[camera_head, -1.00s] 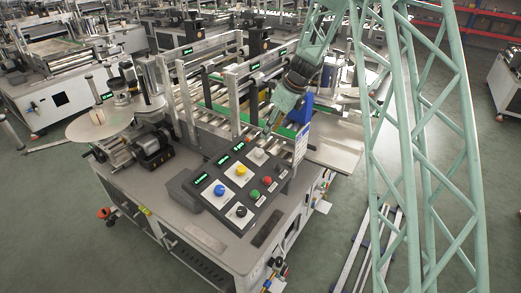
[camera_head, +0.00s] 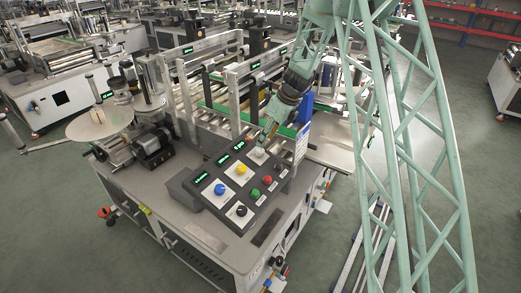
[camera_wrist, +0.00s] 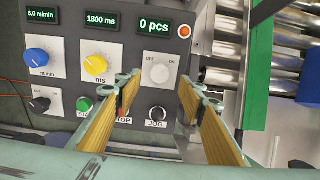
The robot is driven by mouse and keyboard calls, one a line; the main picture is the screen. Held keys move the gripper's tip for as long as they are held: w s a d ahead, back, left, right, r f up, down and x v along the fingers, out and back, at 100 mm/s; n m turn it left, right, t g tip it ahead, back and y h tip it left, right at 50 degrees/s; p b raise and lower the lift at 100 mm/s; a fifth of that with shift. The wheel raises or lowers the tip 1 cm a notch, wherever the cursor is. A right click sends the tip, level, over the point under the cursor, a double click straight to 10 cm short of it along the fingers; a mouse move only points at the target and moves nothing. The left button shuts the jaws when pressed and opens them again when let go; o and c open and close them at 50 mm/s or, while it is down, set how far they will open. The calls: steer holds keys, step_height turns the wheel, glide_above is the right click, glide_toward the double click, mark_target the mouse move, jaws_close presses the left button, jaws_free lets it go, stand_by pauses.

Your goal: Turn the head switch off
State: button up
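The control panel (camera_head: 226,184) sits on the machine's near side. A white rotary switch (camera_wrist: 158,72) on a white plate lies under the "0 pcs" display; in the head view it (camera_head: 258,154) is at the panel's far right end. A black rotary switch (camera_wrist: 40,103) is at the panel's left in the wrist view, and it (camera_head: 240,211) is at the near corner in the head view. Their names are too small to read. My gripper (camera_wrist: 158,108) is open and empty over the panel, its fingers spread to either side below the white switch, apart from it.
Blue (camera_wrist: 37,57) and yellow (camera_wrist: 96,56) knobs stand left of the white switch. Green (camera_wrist: 84,105), red (camera_wrist: 122,112) and black (camera_wrist: 157,114) buttons line the row below. A green rail (camera_wrist: 257,70) and metal rollers (camera_wrist: 301,55) lie to the right.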

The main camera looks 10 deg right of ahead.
mark_target(260, 150)
steer(key=shift+x, duration=3.95)
steer(key=shift+c, duration=0.5)
steer(key=c, duration=0.8)
